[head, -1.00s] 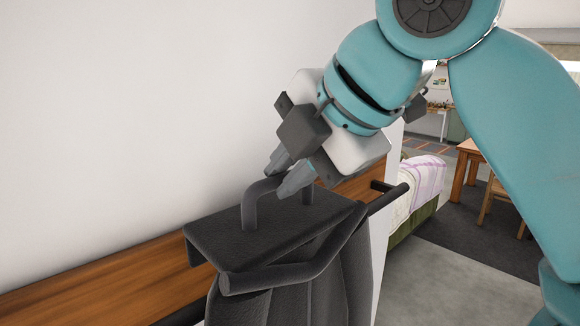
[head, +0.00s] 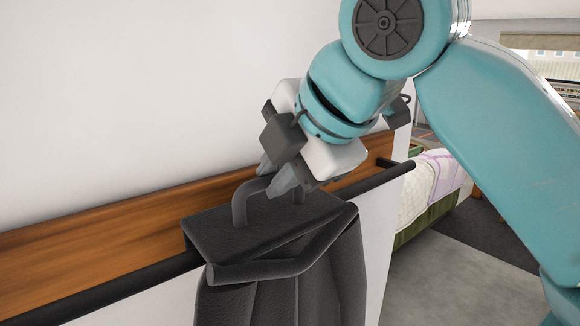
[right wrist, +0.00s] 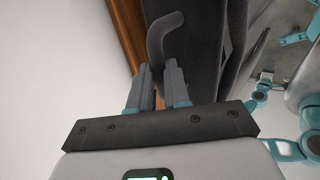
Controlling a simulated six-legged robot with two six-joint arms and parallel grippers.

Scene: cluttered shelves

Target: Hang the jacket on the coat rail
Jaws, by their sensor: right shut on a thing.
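The jacket (head: 290,285) is dark grey, with a flat top and an arched handle-like loop (head: 240,208) above it. My right gripper (head: 273,183) is shut on this loop, and the jacket hangs upright below it. The loop (right wrist: 157,40) also shows between the fingers (right wrist: 158,85) in the right wrist view, with the jacket (right wrist: 200,50) beside it. The coat rail (head: 125,288) is a dark bar along a wooden board on the wall. The jacket covers its middle part; I cannot tell whether they touch. My left gripper is not in view.
The wooden board (head: 90,235) runs along the white wall (head: 120,90) behind the rail. At the right are a bed with a pale cover (head: 425,190) and open grey floor (head: 450,285). The rail's left stretch looks bare.

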